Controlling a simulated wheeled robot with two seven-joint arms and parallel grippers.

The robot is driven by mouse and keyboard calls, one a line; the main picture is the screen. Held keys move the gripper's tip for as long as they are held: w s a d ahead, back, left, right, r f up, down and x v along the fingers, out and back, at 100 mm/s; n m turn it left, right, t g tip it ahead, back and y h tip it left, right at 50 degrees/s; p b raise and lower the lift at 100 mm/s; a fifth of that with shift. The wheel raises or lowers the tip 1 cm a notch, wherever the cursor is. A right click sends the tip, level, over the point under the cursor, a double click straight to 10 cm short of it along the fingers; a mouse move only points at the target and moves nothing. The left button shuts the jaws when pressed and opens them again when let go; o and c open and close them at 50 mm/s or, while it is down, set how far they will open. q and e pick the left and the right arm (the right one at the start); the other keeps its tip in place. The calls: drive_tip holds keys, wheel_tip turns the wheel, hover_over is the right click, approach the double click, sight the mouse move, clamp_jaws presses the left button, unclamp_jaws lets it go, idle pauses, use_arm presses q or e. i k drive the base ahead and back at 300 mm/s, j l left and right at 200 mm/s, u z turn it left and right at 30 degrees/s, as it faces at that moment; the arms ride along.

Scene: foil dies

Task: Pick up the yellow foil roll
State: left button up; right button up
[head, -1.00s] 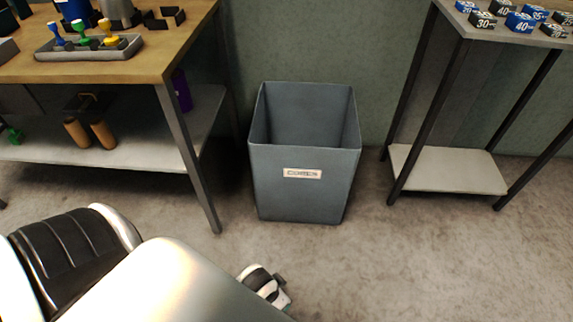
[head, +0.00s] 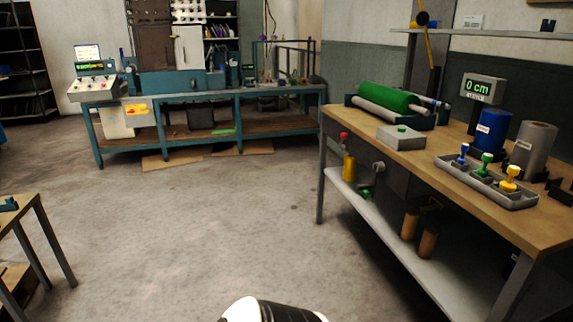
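I cannot clearly make out a yellow foil roll. A small upright yellow cylinder (head: 349,167) shows below the wooden bench top, near the bench's left end, and I cannot tell if it is a foil roll. A blue roll (head: 491,132) with a label and a grey roll (head: 535,150) stand upright on the bench. A green roll (head: 388,98) lies on its side at the back of the bench. Neither gripper is in view; only a part of my own body shows at the bottom edge.
The wooden bench (head: 465,195) stands on the right. A grey tray (head: 515,199) on it holds blue, green and yellow handled stamps. A blue workbench (head: 270,96) stands at the back. A table corner (head: 32,207) is at the lower left. The middle floor is clear.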

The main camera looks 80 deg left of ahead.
sight(350, 164)
drive_tip(key=u, duration=2.25)
